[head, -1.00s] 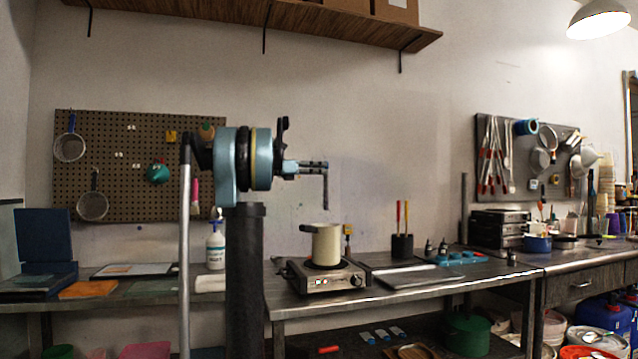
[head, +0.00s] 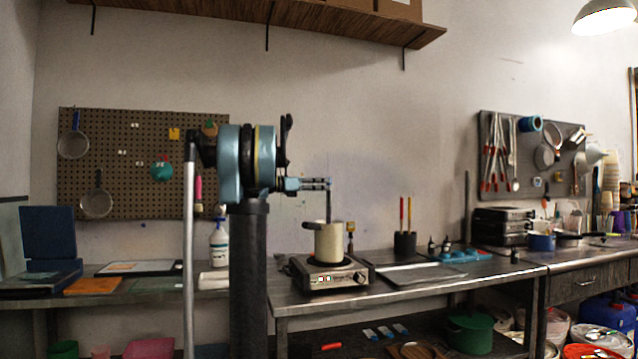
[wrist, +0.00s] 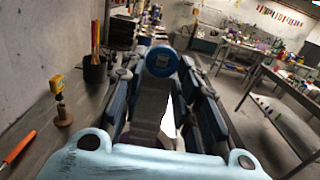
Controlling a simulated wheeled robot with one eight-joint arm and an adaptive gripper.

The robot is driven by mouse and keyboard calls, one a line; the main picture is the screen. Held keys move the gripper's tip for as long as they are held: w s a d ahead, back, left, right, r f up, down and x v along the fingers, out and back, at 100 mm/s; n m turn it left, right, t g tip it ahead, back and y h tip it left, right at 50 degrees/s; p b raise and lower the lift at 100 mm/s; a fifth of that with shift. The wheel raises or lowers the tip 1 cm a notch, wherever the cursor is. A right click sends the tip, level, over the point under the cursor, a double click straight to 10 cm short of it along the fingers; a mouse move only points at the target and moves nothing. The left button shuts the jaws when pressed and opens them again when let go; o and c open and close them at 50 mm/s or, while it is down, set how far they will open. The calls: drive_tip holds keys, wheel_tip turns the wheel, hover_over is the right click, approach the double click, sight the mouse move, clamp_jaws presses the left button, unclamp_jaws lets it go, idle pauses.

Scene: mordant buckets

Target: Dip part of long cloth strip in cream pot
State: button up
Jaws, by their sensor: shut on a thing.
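The cream pot (head: 329,244) stands upright on a hot plate, with its handle pointing left. My gripper (head: 326,184) is above the pot and shut on a thin dark strip (head: 328,206). The strip hangs straight down from the fingertips, and its lower end meets the pot's rim line in the head view. I cannot tell how far it reaches inside, and the pot's contents are hidden.
The hot plate (head: 328,276) sits near the left end of the metal workbench (head: 420,284). A dark holder (head: 405,244) with red and yellow handles and a flat tray (head: 425,273) are to the right.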

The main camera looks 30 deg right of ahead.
sight(328, 195)
drive_tip(key=shift+f, duration=2.1)
drive_tip(key=shift+d, duration=0.1)
drive_tip(key=shift+w+d, duration=0.25)
drive_tip(key=shift+d, duration=0.05)
drive_tip(key=shift+s+a, duration=0.1)
drive_tip(key=shift+a, duration=0.05)
drive_tip(key=shift+s+a, duration=0.35)
drive_tip(key=shift+a, duration=0.25)
drive_tip(key=shift+d, duration=0.1)
drive_tip(key=shift+w+d, duration=0.45)
drive_tip(key=shift+d, duration=0.15)
